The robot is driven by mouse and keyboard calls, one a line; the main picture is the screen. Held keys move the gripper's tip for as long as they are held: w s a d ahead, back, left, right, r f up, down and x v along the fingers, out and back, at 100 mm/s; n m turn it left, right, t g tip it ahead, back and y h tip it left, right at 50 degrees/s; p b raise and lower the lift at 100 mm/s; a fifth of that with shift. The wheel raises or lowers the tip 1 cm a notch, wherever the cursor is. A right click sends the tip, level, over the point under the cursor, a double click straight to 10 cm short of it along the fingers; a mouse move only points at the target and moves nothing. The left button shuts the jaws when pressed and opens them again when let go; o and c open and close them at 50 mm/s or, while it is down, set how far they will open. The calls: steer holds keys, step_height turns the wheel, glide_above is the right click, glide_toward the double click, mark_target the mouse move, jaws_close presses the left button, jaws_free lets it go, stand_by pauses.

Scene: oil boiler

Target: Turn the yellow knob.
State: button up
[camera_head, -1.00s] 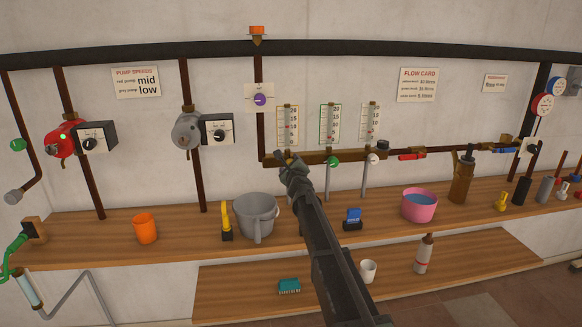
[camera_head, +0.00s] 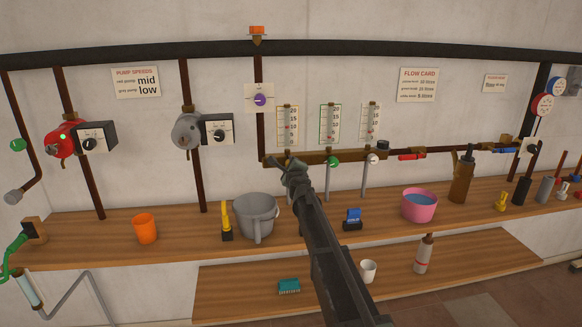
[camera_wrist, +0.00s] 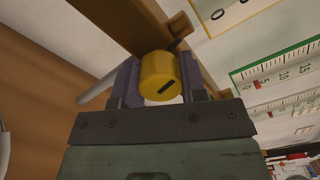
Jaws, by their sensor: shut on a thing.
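The yellow knob (camera_wrist: 160,75) shows in the wrist view, a short cylinder with a dark mark on its face. It sits below the wooden-brown manifold bar, by a scale with a yellow border (camera_wrist: 218,12). My gripper (camera_wrist: 158,84) has its two purple-padded fingers on either side of the knob and is shut on it. In the head view my gripper (camera_head: 292,165) reaches up to the left end of the brown bar (camera_head: 315,157), and the arm hides the yellow knob there.
A green knob (camera_head: 333,162) and a white knob (camera_head: 373,159) sit to the right on the same bar. A grey bucket (camera_head: 257,215) stands on the bench below. A blue-topped item (camera_head: 352,216) and a pink bowl (camera_head: 419,204) stand further right.

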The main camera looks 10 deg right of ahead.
steer(key=o, duration=0.9)
steer(key=s, duration=1.1)
steer(key=shift+a, duration=0.1)
